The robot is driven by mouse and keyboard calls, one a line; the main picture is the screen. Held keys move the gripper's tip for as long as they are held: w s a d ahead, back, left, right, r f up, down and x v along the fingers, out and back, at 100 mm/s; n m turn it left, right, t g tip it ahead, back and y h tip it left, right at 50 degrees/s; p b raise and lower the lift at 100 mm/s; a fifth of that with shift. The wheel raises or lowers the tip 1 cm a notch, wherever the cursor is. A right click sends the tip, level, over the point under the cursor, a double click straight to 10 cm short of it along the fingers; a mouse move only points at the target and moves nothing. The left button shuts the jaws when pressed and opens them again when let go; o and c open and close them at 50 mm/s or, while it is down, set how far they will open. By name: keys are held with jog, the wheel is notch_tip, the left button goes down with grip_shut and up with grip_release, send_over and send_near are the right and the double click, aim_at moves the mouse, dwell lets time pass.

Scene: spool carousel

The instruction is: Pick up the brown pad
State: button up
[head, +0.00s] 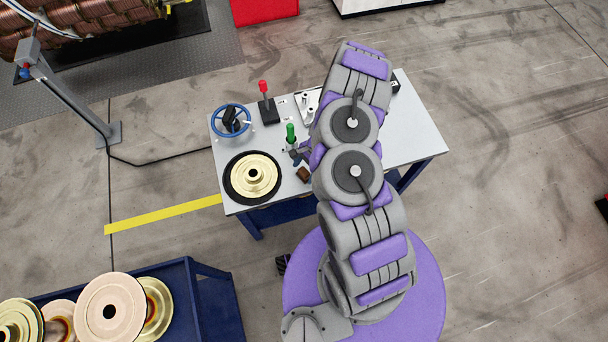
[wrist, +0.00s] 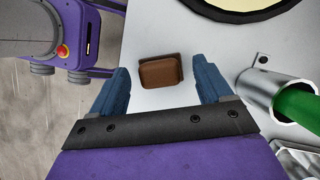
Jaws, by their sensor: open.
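The brown pad (wrist: 161,72) is a small brown block with rounded edges, lying on the white tabletop. In the wrist view it sits between and just beyond the two blue fingers of my gripper (wrist: 162,88), with a gap on each side. My gripper is open and empty. In the head view the pad (head: 304,174) shows as a small brown spot near the table's front edge, beside my arm. My gripper is mostly hidden by my arm there.
On the white table (head: 405,147) stand a brass disc (head: 254,177) on a black ring, a blue handwheel (head: 231,120), a red-knobbed lever (head: 264,93) and a green handle (head: 291,134). The green handle's metal sleeve is close to my right finger in the wrist view. A blue cart (head: 205,300) holds several spools.

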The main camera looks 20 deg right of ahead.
jog(key=shift+s+a+f, duration=0.15)
jog(key=shift+a+f, duration=0.15)
jog(key=shift+f, duration=0.35)
jog(key=c, duration=1.1)
jog(key=shift+o, duration=0.2)
jog(key=shift+r, duration=0.1)
jog(key=shift+r+p, duration=0.3)
jog(key=shift+r, duration=0.35)
notch_tip(320, 180, up, 3)
jog(key=shift+f+p, duration=0.2)
jog(key=shift+p, duration=0.4)
jog(key=s+d+r+p, duration=0.1)
jog(key=s+d+p, duration=0.2)
jog(key=s, duration=1.2)
jog(key=shift+d, duration=1)
